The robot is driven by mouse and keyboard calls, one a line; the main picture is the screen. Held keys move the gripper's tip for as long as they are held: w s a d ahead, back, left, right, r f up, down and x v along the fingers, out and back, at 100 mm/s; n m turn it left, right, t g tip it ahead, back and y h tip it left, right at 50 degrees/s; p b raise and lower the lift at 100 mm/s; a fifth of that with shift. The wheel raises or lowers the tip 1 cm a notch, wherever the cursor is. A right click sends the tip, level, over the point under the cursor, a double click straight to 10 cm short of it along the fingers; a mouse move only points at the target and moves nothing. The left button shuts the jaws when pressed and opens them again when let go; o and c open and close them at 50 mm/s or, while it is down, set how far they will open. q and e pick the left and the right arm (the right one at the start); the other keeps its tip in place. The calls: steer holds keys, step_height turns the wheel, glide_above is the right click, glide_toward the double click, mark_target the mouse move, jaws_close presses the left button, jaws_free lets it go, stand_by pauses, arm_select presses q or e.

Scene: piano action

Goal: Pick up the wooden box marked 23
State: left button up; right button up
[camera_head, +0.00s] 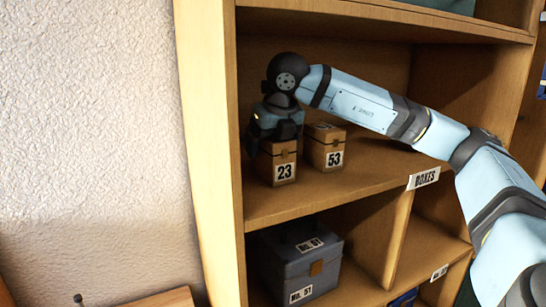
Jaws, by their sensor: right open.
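The wooden box marked 23 (284,165) stands upright at the left end of the wooden shelf, with its number label facing out. My right gripper (277,139) is directly above it, pointing down, at the top of the box. It is open; whether its fingers touch the box cannot be told. The gripper hides the box's lid. My left gripper is not in view.
A wooden box marked 53 (327,147) stands close to the right of box 23. The shelf (385,165) is clear further right, with a "BOXES" label (424,178) on its edge. A grey case (300,265) sits in the compartment below. The cabinet's side panel (208,130) is close on the left.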

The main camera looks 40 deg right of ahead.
steer(key=shift+f+b, duration=0.25)
steer(key=shift+b, duration=0.15)
steer(key=shift+c, duration=0.4)
steer(key=c, duration=1)
